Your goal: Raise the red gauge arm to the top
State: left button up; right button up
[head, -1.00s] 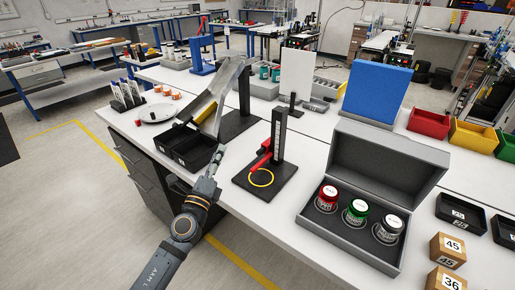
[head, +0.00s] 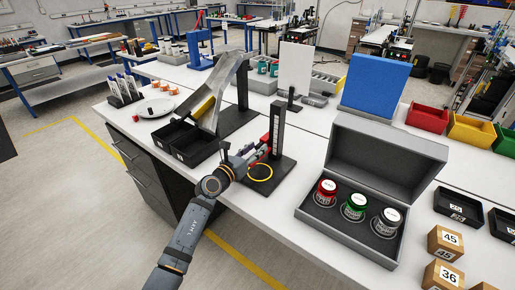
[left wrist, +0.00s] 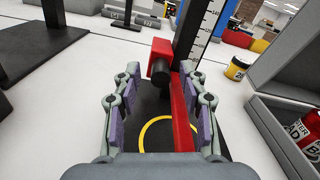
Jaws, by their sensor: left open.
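The red gauge arm (left wrist: 181,112) is a red bar with a square red block (left wrist: 160,60) at its far end, beside the black gauge post (left wrist: 187,28) with its white scale. In the head view the arm (head: 264,143) shows low beside the post (head: 277,130), partly hidden by my gripper. A yellow ring (head: 260,173) marks the black base (head: 278,176). My left gripper (head: 258,150) is open at the arm; in the left wrist view its fingers (left wrist: 162,75) stand either side of it, the bar close to the right finger. My right gripper is not in view.
A grey open case (head: 345,238) with several jars stands right of the gauge. Black bins (head: 185,143) and a slanted metal chute (head: 222,92) stand to the left. A blue panel (head: 376,88) is behind the case. The table's front edge is close below my gripper.

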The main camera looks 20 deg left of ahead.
pick_arm(q)
jog(key=shift+w+d, duration=0.25)
jog(key=shift+w, duration=0.4)
grip_shut()
